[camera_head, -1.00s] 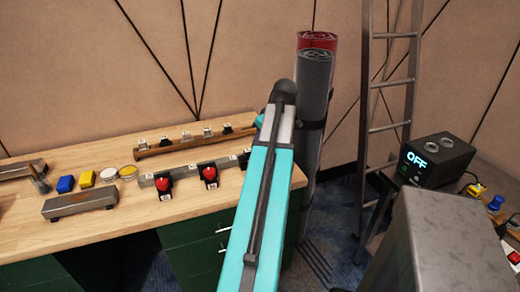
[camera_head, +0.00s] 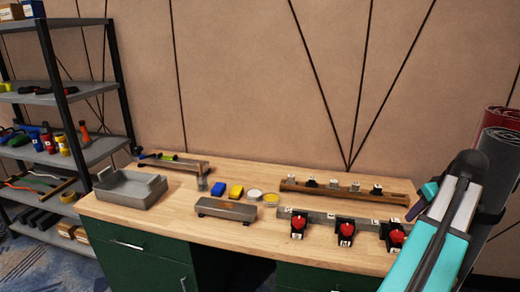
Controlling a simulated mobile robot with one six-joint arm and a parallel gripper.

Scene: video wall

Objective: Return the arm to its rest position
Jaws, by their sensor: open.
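My arm, with a turquoise link and a dark rounded joint at its top, rises at the right edge of the head view. A small turquoise and dark part of it shows just left of that joint. The fingers of my gripper cannot be made out; they are hidden behind the arm or outside the picture. Nothing held by the arm is visible.
A wooden workbench (camera_head: 160,204) spans the middle, with red push buttons (camera_head: 345,227), a wooden rack (camera_head: 347,192), a grey tray (camera_head: 128,192) and small blocks. Shelves (camera_head: 99,150) stand left. Rolled material (camera_head: 497,160) stands right, behind my arm.

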